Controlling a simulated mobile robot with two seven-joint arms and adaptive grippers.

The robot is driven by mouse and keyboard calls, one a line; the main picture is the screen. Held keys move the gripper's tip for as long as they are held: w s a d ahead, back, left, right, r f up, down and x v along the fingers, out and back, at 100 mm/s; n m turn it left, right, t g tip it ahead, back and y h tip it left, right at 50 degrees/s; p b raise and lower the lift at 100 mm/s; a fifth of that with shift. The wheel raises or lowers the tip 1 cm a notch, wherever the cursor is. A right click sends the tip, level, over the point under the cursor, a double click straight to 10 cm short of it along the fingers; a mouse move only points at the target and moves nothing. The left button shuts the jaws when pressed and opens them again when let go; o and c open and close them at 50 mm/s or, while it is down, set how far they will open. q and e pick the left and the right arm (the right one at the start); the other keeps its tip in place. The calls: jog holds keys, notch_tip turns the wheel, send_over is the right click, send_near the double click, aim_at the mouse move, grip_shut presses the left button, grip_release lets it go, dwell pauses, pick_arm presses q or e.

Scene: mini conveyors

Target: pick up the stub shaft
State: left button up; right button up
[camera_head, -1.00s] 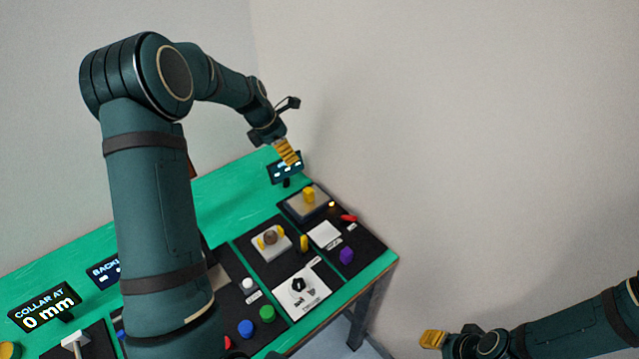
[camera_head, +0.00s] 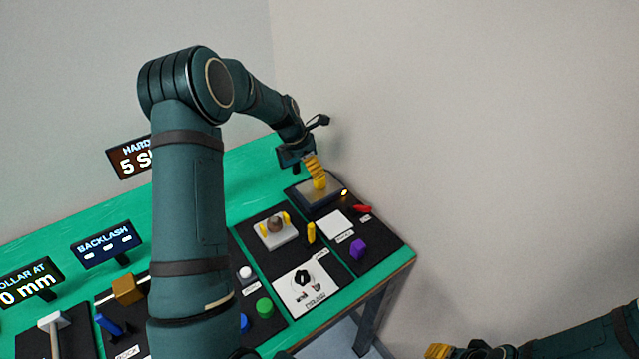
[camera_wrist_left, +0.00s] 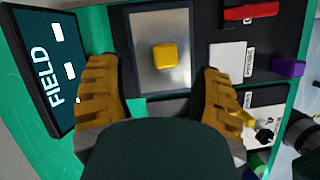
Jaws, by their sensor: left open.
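A yellow block (camera_head: 320,183) stands on a grey plate with a dark border (camera_head: 307,195) at the far right corner of the green table. I cannot tell for sure whether this block is the stub shaft. My left gripper (camera_head: 313,165) is just above it, pointing down. In the left wrist view the yellow block (camera_wrist_left: 166,55) sits on the plate (camera_wrist_left: 148,82) between the two open, ribbed yellow fingers (camera_wrist_left: 157,72), apart from both. My right gripper (camera_head: 437,351) is at the bottom edge, away from the table; its fingers are too small and cut off to judge.
A lit "FIELD" display (camera_wrist_left: 48,75) stands close beside one finger in the left wrist view. Near the plate are a red piece (camera_head: 362,209), a white pad (camera_head: 335,225), a purple block (camera_head: 358,249) and a small upright yellow piece (camera_head: 311,233). Dark mats cover much of the table.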

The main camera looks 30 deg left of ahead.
aim_at(322, 181)
pick_arm(q)
jog(key=shift+x, duration=1.05)
jog(key=x, duration=0.3)
jog(key=b+x, duration=0.1)
jog(key=x, duration=0.1)
jog(key=shift+s+d, duration=0.15)
jog(key=shift+s, duration=0.3)
jog(key=shift+w+f, duration=0.2)
jog(key=shift+f, duration=0.2)
jog(key=shift+d, duration=0.1)
grip_shut()
